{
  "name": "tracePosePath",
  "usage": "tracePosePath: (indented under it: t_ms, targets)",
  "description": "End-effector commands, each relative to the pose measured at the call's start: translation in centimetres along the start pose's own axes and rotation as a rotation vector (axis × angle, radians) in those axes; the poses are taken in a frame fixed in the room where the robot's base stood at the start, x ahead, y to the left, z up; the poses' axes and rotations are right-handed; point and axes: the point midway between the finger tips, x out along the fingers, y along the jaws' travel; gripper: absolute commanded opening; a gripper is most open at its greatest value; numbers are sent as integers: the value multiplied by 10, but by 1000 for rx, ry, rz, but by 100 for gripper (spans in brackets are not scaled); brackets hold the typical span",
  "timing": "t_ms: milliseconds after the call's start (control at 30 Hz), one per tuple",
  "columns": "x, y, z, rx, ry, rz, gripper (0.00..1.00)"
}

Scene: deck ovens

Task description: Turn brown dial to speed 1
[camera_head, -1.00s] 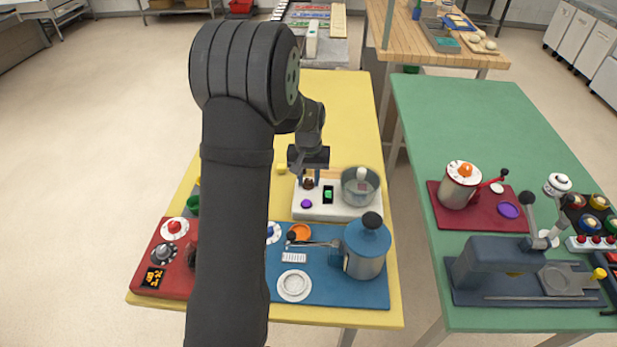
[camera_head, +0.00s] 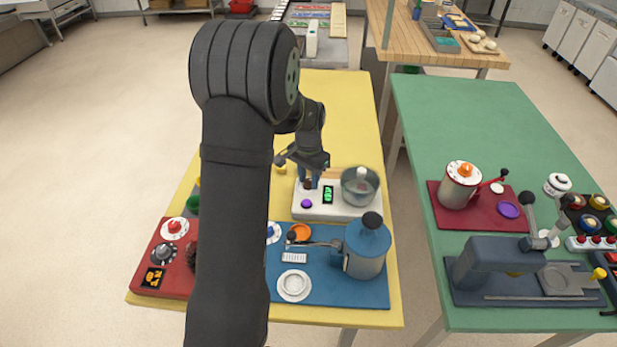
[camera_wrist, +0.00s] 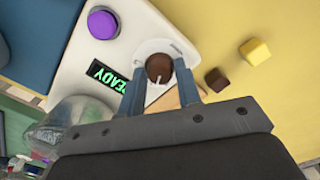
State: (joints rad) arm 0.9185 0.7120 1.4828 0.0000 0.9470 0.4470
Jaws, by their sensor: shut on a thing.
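The brown dial (camera_wrist: 158,68) sits on a white disc (camera_wrist: 172,46) on the white appliance (camera_head: 344,208). It has a pale pointer mark that runs toward the bottom of the wrist view. My gripper (camera_wrist: 159,72) is shut on the brown dial, with one finger on each side of it. In the head view my gripper (camera_head: 308,181) points down at the dial and mostly hides it. A small display (camera_wrist: 108,77) next to the dial shows green letters that read READY. Speed marks on the disc are too small to read.
A purple button (camera_wrist: 102,24) and a clear bowl (camera_head: 360,187) are on the same appliance. A yellow cube (camera_wrist: 255,51) and a brown cube (camera_wrist: 216,80) lie on the yellow table close to my right finger. A blue unit with a canister (camera_head: 366,246) stands in front.

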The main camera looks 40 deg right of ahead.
Motion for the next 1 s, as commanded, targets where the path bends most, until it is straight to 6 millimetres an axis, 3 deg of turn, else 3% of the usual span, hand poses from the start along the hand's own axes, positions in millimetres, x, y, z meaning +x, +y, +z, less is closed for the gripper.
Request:
tracePosePath:
  t_ms: [300,767,800,900,1000]
  targets:
    - [-1,0,0,104,1,0,8]
    - [-1,0,0,119,1,-1,8]
    - [-1,0,0,119,1,-1,35]
    - [-1,0,0,118,1,-1,52]
    - [0,0,0,118,1,0,52]
